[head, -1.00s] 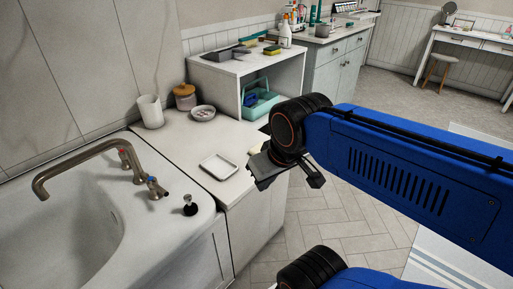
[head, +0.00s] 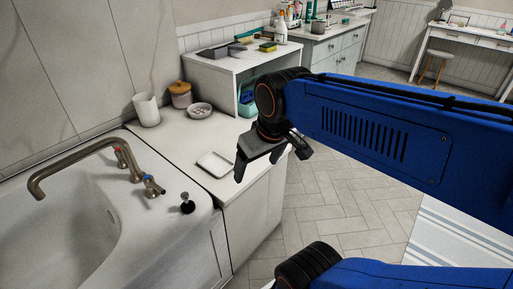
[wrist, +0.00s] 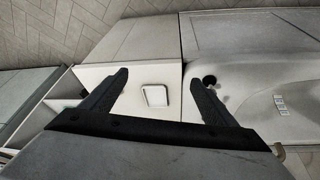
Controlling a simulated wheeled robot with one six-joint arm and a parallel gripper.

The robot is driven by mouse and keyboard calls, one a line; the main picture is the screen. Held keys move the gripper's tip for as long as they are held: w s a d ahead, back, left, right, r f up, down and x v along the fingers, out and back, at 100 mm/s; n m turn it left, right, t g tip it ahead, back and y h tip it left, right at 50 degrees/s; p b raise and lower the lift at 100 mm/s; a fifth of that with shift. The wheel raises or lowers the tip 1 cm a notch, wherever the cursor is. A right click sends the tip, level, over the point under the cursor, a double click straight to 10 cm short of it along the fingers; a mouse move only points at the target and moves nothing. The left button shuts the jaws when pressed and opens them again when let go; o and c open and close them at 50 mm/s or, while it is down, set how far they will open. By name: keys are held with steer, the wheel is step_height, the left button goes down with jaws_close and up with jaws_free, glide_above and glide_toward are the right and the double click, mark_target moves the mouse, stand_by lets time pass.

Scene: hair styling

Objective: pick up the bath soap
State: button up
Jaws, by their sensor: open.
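I cannot pick out the bath soap for sure in either current view; my gripper may hide it. A small white rectangular dish (head: 215,164) with a raised rim lies on the white counter, and it also shows between the fingers in the wrist view (wrist: 154,96). It looks empty. My gripper (head: 257,167) points down, open and empty, above the counter's right part, right of the dish. In the wrist view the two dark fingers (wrist: 158,77) are wide apart, with nothing held between them.
The bathtub (head: 185,235) with a brass tap (head: 75,163) is at left. A white cup (head: 147,110), a lidded jar (head: 181,95) and a small bowl (head: 199,110) stand at the counter's back. A white shelf unit (head: 215,72) rises behind.

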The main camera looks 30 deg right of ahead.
steer(key=w+d+n+g, duration=0.1)
steer(key=w+d, duration=0.5)
steer(key=w, duration=0.3)
steer(key=w+d+r+n+g, duration=0.1)
steer(key=w+d+g, duration=0.1)
steer(key=w+d, duration=0.45)
steer(key=w+d+n+g, duration=0.1)
steer(key=w+d, duration=0.3)
steer(key=w, duration=0.6)
steer(key=f, duration=1.2)
steer(key=shift+w+d+f, duration=0.25)
steer(key=shift+f, duration=0.05)
steer(key=f, duration=0.5)
steer(key=shift+w, duration=0.2)
steer(key=shift+r, duration=0.1)
steer(key=c, duration=1.2)
